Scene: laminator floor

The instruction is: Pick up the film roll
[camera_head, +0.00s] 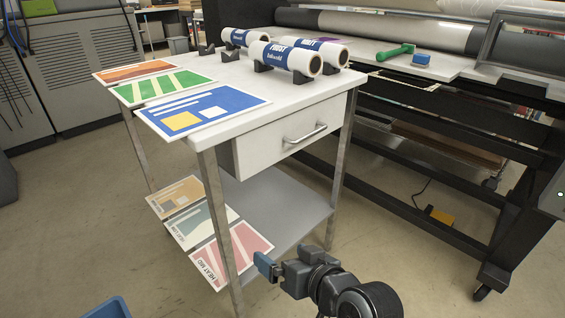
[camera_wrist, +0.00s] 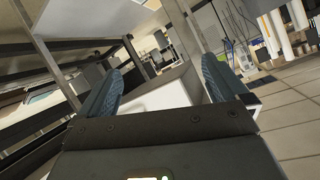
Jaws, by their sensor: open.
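Several white film rolls with blue labels lie on black cradles at the back of the white table (camera_head: 215,128). The nearest film roll (camera_head: 286,57) lies in front of the others, and another film roll (camera_head: 240,37) is behind it to the left. My gripper (camera_head: 264,264) is low in front of the table, below the drawer and well apart from the rolls. In the wrist view my gripper (camera_wrist: 160,88) shows its two blue fingers spread apart with nothing between them. No film roll can be made out in the wrist view.
Colourful printed sheets (camera_head: 203,111) lie on the table's left part, with more on the lower shelf (camera_head: 290,205). The drawer handle (camera_head: 305,133) sticks out in front. A blue bin (camera_head: 108,308) is at bottom left.

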